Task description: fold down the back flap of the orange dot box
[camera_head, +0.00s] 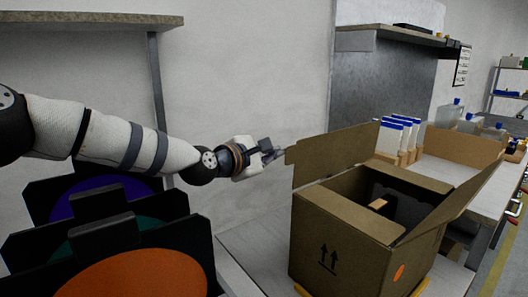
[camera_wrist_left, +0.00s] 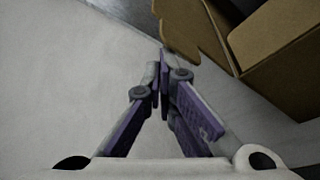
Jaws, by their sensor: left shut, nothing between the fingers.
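The cardboard box (camera_head: 318,232) with an orange dot (camera_head: 399,273) on its right side stands on the table at centre right. Its top is open and a dark object (camera_head: 404,207) shows inside. One flap (camera_head: 325,155) stands upright along the back-left edge; another (camera_head: 465,190) slants up and outward on the right. My left gripper (camera_head: 279,154) is shut and empty, beside the upright flap's left edge; I cannot tell whether it touches. In the left wrist view, the closed fingertips (camera_wrist_left: 164,70) are just below and left of a cardboard flap (camera_wrist_left: 188,30). My right gripper is not in view.
Black panels with purple, teal and orange discs (camera_head: 140,275) fill the lower left. Blue-topped white packets (camera_head: 396,135) and bottles (camera_head: 448,113) stand behind the box. A shelf (camera_head: 90,20) hangs upper left. Bare table (camera_head: 262,250) shows left of the box.

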